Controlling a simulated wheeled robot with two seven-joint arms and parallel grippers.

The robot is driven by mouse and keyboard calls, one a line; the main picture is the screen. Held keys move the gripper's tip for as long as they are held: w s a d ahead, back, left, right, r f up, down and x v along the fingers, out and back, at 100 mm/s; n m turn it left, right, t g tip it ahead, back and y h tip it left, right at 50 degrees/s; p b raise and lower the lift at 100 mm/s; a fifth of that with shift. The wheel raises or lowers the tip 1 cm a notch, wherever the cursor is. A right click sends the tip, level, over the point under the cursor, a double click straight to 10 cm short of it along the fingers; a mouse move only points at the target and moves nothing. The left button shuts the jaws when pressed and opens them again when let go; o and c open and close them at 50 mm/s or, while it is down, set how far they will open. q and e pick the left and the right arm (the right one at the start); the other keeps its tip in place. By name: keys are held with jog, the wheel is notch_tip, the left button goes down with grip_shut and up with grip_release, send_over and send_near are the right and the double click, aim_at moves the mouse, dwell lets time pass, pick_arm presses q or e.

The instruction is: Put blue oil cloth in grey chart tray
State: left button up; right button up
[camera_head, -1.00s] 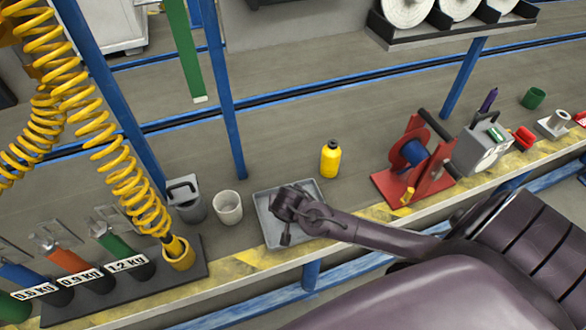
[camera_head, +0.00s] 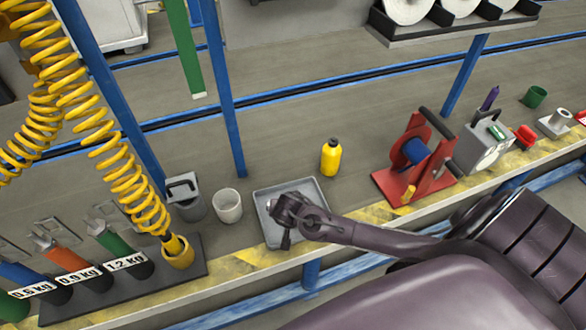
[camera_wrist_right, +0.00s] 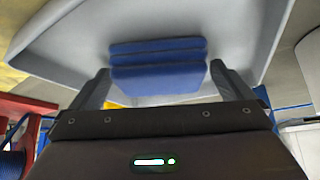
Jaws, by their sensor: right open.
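The grey chart tray (camera_head: 318,191) sits on the bench in the middle of the head view. It also fills the upper part of the right wrist view (camera_wrist_right: 230,30). The blue oil cloth (camera_wrist_right: 158,68) is a folded, layered blue block seen against the tray's inside in the right wrist view. My right gripper (camera_head: 284,222) is over the tray and hides the cloth in the head view. In the right wrist view its fingers (camera_wrist_right: 160,85) are open, one on each side of the cloth, with gaps visible. My left gripper is not in view.
A white cup (camera_head: 228,207) and a grey canister (camera_head: 186,200) stand left of the tray. A yellow bottle (camera_head: 331,158) stands behind it to the right. A red reel stand (camera_head: 385,186) is further right. Weighted tools (camera_head: 118,255) and a yellow coiled hose (camera_head: 128,190) are at left.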

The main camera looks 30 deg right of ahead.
jog(key=shift+r, duration=0.25)
pick_arm(q)
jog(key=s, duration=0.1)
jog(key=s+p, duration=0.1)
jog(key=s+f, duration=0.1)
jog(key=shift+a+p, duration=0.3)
jog(key=shift+p, duration=0.05)
pick_arm(e)
jog(key=v, duration=1.1)
jog(key=shift+r, duration=0.35)
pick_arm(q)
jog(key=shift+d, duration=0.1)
pick_arm(e)
jog(key=shift+s+a, duration=0.1)
jog(key=shift+s, duration=0.05)
